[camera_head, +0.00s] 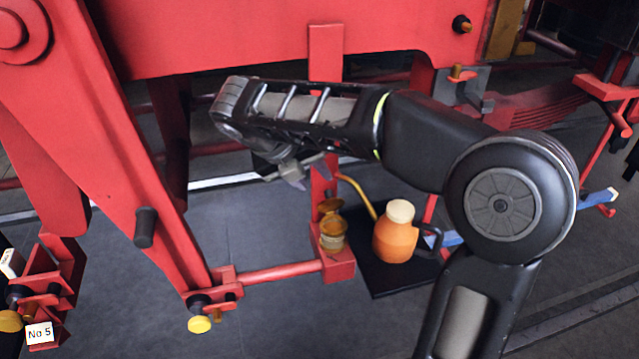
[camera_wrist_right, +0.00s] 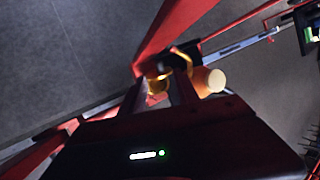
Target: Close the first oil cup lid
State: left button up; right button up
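The brass oil cup (camera_head: 332,241) sits at the end of the red horizontal bar, by a red block. Its brass lid (camera_head: 331,207) stands raised above the cup body, so the cup looks open. In the right wrist view the cup (camera_wrist_right: 156,86) shows dim and blurred between the fingers. My right gripper (camera_head: 293,178) is above and left of the cup, apart from it, pointing down. Its fingers (camera_wrist_right: 158,98) look spread with nothing held. My left gripper is not in view.
An orange oil can (camera_head: 395,240) with a cream cap and yellow spout stands on a black tray (camera_head: 385,286) right of the cup. A red upright (camera_head: 319,185) rises behind the cup. A yellow-capped fitting (camera_head: 200,324) is at the lower left. Red frame beams hang overhead.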

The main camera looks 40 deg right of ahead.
aim_at(327, 193)
jog(key=shift+f, duration=0.1)
dwell(0.3)
jog(key=b+x, duration=0.3)
jog(key=b, duration=0.1)
jog(key=shift+f, duration=0.3)
jog(key=x, duration=0.3)
jog(key=shift+d, duration=0.2)
jog(key=shift+w+d+f, duration=0.1)
jog(key=shift+d+f, duration=0.15)
jog(key=shift+f, duration=0.2)
grip_shut()
